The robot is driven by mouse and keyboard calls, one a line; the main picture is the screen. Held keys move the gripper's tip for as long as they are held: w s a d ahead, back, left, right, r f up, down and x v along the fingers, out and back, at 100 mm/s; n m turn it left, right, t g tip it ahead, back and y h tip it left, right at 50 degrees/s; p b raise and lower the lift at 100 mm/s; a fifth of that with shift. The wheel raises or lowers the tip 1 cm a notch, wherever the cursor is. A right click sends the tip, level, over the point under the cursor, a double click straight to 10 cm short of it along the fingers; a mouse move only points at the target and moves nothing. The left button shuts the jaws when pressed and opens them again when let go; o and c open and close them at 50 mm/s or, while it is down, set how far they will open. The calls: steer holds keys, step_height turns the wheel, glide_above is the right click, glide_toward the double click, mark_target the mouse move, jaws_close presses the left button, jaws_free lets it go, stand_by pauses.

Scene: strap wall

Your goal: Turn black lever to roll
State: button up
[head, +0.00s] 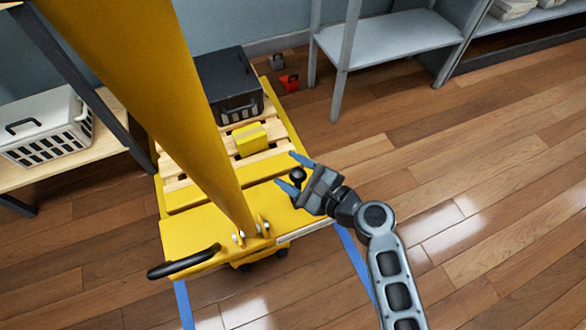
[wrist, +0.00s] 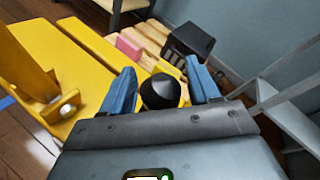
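The black lever's round knob (head: 298,175) stands at the right side of the yellow cart (head: 205,232), by the edge of its slatted deck. In the wrist view the dark knob (wrist: 160,92) sits between my two blue fingers, with a gap on each side. My gripper (head: 291,172) is open around the knob; it also shows in the wrist view (wrist: 161,72). The lower part of the lever is hidden by the gripper. A thick yellow post rises from the cart, and a black curved handle (head: 184,262) sticks out at its front left.
A yellow box (head: 250,138) and a black crate (head: 228,85) rest on the deck. A white basket (head: 45,128) stands on a shelf at left. Grey shelving (head: 390,38) stands at the back. The wooden floor to the right is clear, with blue floor tape nearby.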

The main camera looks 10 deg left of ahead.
steer(key=shift+o, duration=0.4)
steer(key=shift+s+d+r, duration=0.2)
steer(key=shift+s+d, duration=0.05)
steer(key=shift+d, duration=0.2)
steer(key=p+v, duration=0.2)
steer(key=v, duration=0.4)
steer(key=shift+s+d, duration=0.2)
steer(key=shift+d, duration=0.1)
